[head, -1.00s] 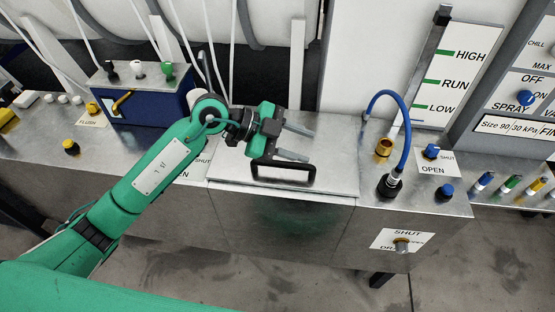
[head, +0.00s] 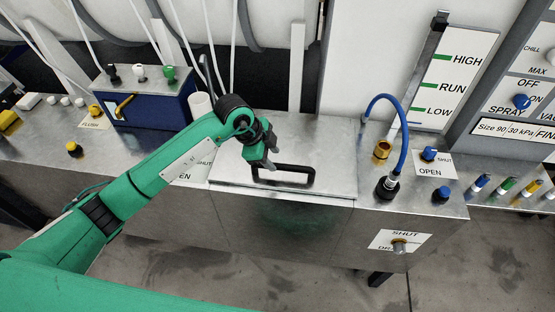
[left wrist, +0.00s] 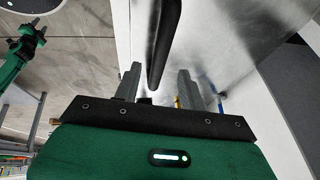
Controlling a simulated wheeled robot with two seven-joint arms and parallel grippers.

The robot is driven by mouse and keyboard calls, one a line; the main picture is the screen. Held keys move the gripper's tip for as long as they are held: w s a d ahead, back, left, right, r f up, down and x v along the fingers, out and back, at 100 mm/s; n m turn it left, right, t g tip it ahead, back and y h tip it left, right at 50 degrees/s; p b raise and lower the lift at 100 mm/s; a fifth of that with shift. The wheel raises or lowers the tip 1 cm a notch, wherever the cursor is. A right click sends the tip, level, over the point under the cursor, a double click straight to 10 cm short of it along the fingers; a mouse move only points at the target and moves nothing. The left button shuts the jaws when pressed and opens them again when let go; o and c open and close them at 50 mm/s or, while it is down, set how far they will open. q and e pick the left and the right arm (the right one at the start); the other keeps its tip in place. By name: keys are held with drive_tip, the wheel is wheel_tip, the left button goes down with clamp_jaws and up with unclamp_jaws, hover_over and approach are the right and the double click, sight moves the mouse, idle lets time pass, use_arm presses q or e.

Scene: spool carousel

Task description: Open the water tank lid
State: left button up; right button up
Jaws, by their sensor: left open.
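The water tank lid (head: 325,150) is a flat, bare metal plate lying closed on the tank top. Its black bar handle (head: 312,177) stands up near the front edge. My left gripper (head: 272,165) is open and points down at the left part of the handle. In the left wrist view, the handle (left wrist: 164,40) runs between the two grey fingers (left wrist: 158,80), with a gap on each side. Whether the fingertips reach past the bar is hard to tell. A green arm end, probably my right one (left wrist: 28,42), shows small at the left wrist view's left edge.
A blue hose (head: 408,125) arches up right of the lid, near a brass fitting (head: 382,149) and a blue valve knob (head: 429,154). A dark blue box (head: 150,108) with levers stands to the left. A level gauge board (head: 460,75) stands behind.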

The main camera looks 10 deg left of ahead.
sight(280, 165)
use_arm(q)
drive_tip(key=shift+p+x, duration=0.35)
drive_tip(key=shift+x, duration=1.85)
drive_tip(key=shift+c, duration=0.2)
drive_tip(key=shift+r, duration=0.1)
clamp_jaws()
